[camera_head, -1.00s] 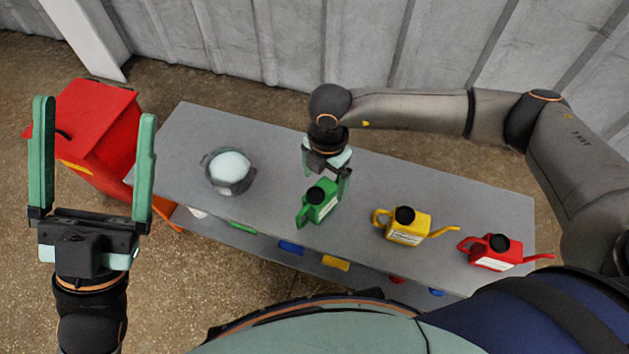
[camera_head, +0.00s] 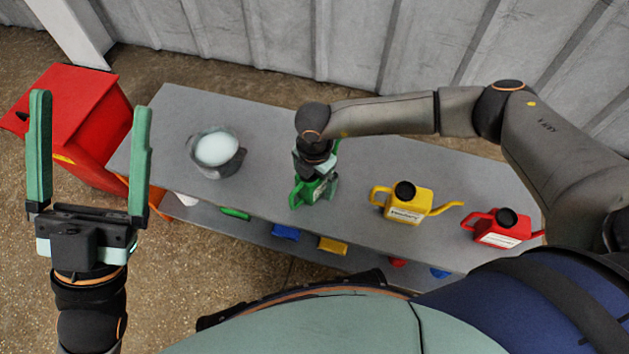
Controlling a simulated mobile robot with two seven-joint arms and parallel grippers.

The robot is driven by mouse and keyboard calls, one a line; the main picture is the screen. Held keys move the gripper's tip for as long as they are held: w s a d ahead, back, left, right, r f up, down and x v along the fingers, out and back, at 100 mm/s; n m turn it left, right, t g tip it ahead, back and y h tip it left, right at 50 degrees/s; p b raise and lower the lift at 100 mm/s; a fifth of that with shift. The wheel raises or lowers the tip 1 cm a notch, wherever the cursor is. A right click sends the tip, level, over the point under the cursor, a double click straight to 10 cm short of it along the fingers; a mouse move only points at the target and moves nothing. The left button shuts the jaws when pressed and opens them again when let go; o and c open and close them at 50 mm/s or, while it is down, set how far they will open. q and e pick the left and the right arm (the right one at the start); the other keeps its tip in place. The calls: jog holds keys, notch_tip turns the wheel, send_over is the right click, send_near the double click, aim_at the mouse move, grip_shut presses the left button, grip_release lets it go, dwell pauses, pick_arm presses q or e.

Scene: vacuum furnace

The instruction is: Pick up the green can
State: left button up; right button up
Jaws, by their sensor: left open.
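The green can (camera_head: 298,193) stands on the grey table, near its front edge. My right gripper (camera_head: 322,180) comes down over it from behind and above, and hides the can's top. One finger shows at the can's right side. The other finger is hidden, so I cannot tell whether the jaws are closed on the can. My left gripper (camera_head: 91,103) is raised at the left of the picture, fingers wide apart, empty and away from the table.
A yellow can (camera_head: 405,203) and a red can (camera_head: 497,229) stand to the right on the table (camera_head: 265,130). A grey bowl (camera_head: 210,168) holding something white is at the left. A red cabinet (camera_head: 70,110) stands beside the table. Small coloured items lie on a lower shelf.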

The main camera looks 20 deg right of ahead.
jog(key=shift+c, duration=0.4)
grip_shut()
dwell(0.4)
